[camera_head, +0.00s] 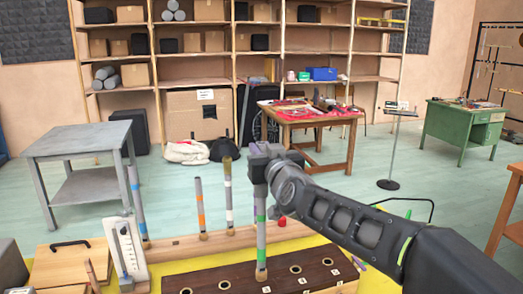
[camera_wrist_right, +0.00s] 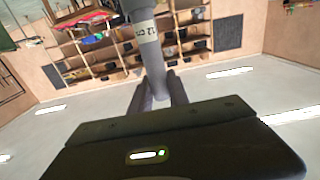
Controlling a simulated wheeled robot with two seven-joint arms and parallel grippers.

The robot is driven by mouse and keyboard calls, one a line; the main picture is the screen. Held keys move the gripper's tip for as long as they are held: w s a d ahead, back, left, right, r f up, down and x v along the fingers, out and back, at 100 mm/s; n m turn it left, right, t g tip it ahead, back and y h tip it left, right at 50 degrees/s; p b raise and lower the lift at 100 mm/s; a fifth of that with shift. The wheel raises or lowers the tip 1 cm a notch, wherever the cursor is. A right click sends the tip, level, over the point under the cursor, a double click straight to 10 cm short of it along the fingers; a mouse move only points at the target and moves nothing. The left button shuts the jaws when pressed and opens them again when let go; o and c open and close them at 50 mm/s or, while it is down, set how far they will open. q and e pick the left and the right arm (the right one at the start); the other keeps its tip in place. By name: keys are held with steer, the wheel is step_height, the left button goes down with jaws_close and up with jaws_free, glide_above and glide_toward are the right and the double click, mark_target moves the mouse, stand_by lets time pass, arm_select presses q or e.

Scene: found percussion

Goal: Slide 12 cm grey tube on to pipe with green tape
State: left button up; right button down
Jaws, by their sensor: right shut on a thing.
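My right gripper (camera_head: 268,160) is shut on a grey tube, high above the dark wooden block. In the right wrist view the tube (camera_wrist_right: 149,45) has a pale band marked "12", between the fingers (camera_wrist_right: 158,92). Directly below the gripper in the head view, an upright grey pipe with green tape (camera_head: 261,213) stands at the dark block (camera_head: 200,279). Tube and pipe look lined up, but the gripper hides the joint, so I cannot tell whether the tube is around the pipe's top. My left gripper is not in view.
Upright pipes with blue (camera_head: 138,200), orange (camera_head: 200,208) and white tape (camera_head: 229,195) stand to the left along a wooden beam. The dark block has several ringed holes. A white gauge board (camera_head: 128,250) stands at the lower left. A grey table (camera_head: 75,138) stands behind.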

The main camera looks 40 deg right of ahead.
steer(key=shift+f+b, duration=0.4)
steer(key=shift+f, duration=0.1)
steer(key=c, duration=1.2)
jaws_free()
steer(key=shift+o, duration=0.2)
steer(key=b+v, duration=0.1)
steer(key=v, duration=0.6)
steer(key=shift+s, duration=0.4)
steer(key=shift+a, duration=0.1)
